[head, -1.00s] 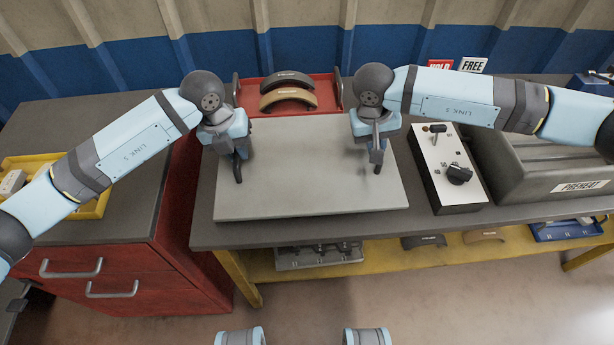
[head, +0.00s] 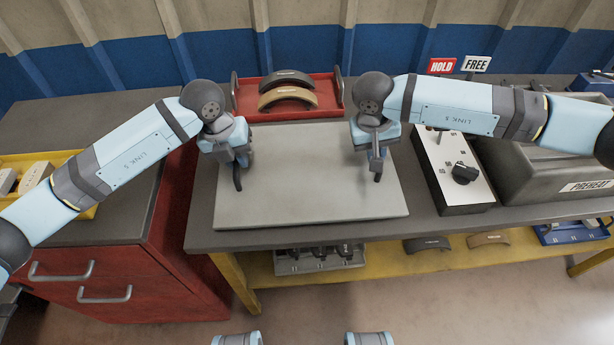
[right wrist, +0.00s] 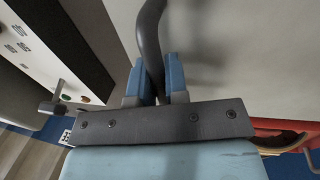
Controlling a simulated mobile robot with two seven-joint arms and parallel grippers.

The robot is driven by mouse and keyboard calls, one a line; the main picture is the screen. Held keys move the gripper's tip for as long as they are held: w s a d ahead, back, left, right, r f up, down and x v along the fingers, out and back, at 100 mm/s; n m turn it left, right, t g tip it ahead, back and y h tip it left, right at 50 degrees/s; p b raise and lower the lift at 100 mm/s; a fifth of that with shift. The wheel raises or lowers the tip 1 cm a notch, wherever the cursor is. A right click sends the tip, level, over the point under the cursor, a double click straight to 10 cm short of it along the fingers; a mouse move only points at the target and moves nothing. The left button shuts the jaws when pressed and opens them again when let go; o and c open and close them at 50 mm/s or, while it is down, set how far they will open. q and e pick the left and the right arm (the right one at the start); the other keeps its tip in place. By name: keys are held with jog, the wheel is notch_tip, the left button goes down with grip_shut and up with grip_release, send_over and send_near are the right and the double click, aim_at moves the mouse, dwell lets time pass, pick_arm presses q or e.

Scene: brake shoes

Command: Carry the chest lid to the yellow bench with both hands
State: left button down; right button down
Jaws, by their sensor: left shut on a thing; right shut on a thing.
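The chest lid (head: 310,195) is a flat grey panel with two dark curved handles. It lies level over the dark top of the yellow bench (head: 430,229); whether it touches the top is hard to tell. My left gripper (head: 238,163) is shut on the left handle (head: 238,181). My right gripper (head: 377,156) is shut on the right handle (head: 378,177). In the right wrist view the blue fingers (right wrist: 158,82) close around the dark handle bar (right wrist: 150,35), with the pale lid surface (right wrist: 245,60) beside it.
A red tray (head: 241,108) with brake shoes (head: 287,94) stands behind the lid. A control box (head: 452,170) and a grey PREHEAT unit (head: 545,165) stand to the right. A red drawer cabinet (head: 130,285) with a yellow bin (head: 85,212) is at left. HOLD and FREE signs stand behind.

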pick_arm(q)
jog(key=shift+f+b, duration=0.5)
jog(key=shift+f, duration=0.2)
pick_arm(e)
jog(key=shift+f, duration=0.7)
pick_arm(q)
jog(key=c, duration=1.6)
grip_release()
jog(key=shift+a+f, duration=0.1)
jog(key=shift+f, duration=0.1)
pick_arm(e)
jog(key=c, duration=1.6)
grip_release()
jog(key=shift+f, duration=0.15)
pick_arm(q)
jog(key=o, duration=0.5)
jog(key=shift+r, duration=0.15)
pick_arm(e)
jog(key=o, duration=0.5)
pick_arm(q)
jog(key=shift+r, duration=0.1)
